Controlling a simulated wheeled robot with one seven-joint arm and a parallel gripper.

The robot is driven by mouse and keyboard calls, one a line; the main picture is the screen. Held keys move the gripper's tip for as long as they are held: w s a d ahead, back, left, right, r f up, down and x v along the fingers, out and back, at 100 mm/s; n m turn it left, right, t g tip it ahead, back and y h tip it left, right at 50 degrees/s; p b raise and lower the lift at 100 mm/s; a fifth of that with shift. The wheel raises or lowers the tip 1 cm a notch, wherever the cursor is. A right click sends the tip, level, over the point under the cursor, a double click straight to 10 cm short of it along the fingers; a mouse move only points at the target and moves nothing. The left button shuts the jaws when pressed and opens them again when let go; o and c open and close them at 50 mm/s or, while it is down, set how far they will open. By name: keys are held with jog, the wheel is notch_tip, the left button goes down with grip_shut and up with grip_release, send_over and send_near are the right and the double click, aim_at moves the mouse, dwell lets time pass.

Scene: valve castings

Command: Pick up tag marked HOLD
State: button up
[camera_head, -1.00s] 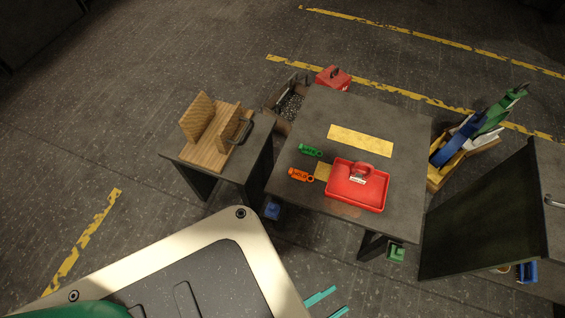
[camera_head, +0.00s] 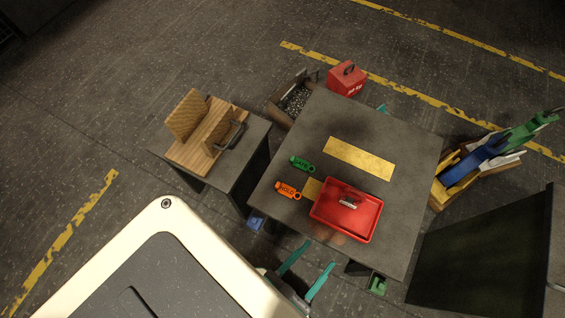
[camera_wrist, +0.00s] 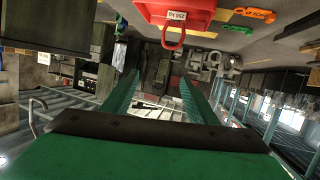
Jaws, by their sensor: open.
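The orange tag marked HOLD (camera_head: 288,190) lies on the dark table (camera_head: 318,128), near its left front edge. It also shows upside down at the top right of the wrist view (camera_wrist: 254,14). A green tag (camera_head: 301,163) lies just behind it. A red tray (camera_head: 373,222) with a handle and a white label stands to its right. My gripper (camera_head: 305,270) has two teal fingers, spread apart and empty, in front of the table's near edge. In the wrist view my gripper (camera_wrist: 162,98) is also open with nothing between the fingers.
A yellow strip (camera_head: 359,158) and a small yellow square (camera_head: 312,188) mark the table. A side table with a wooden rack (camera_head: 190,150) stands left. A red box (camera_head: 346,78) is behind. A crate of coloured parts (camera_head: 483,160) and a dark cabinet (camera_head: 480,265) are at right.

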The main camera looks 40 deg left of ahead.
jog(key=a+f+n+g, duration=0.4)
jog(key=a+f+g, duration=0.1)
jog(key=a+f, duration=0.6)
jog(key=w+a+f+n+g, duration=0.1)
jog(key=w+a+n+g, duration=0.1)
jog(key=w+a+n, duration=0.1)
jog(key=w+a+n+g, duration=0.2)
jog(key=w+a+n, duration=0.1)
jog(key=a, duration=0.2)
jog(key=w+a+f+n+g, duration=0.1)
jog(key=w+a+n, duration=0.2)
jog(key=a, duration=0.1)
jog(key=shift+w+a+f+n+g+y, duration=0.1)
jog(key=shift+a+f+n+g+y, duration=0.2)
jog(key=shift+g+y, duration=0.1)
jog(key=w+r+n+g, duration=0.3)
jog(key=w+r+n, duration=0.2)
jog(key=n, duration=0.1)
send_over(285, 189)
jog(key=shift+n+g, duration=0.4)
jog(key=f, duration=0.5)
jog(key=shift+s, duration=0.25)
jog(key=shift+w+f, duration=0.2)
jog(key=shift+f, duration=2.5)
jog(key=c, duration=1.1)
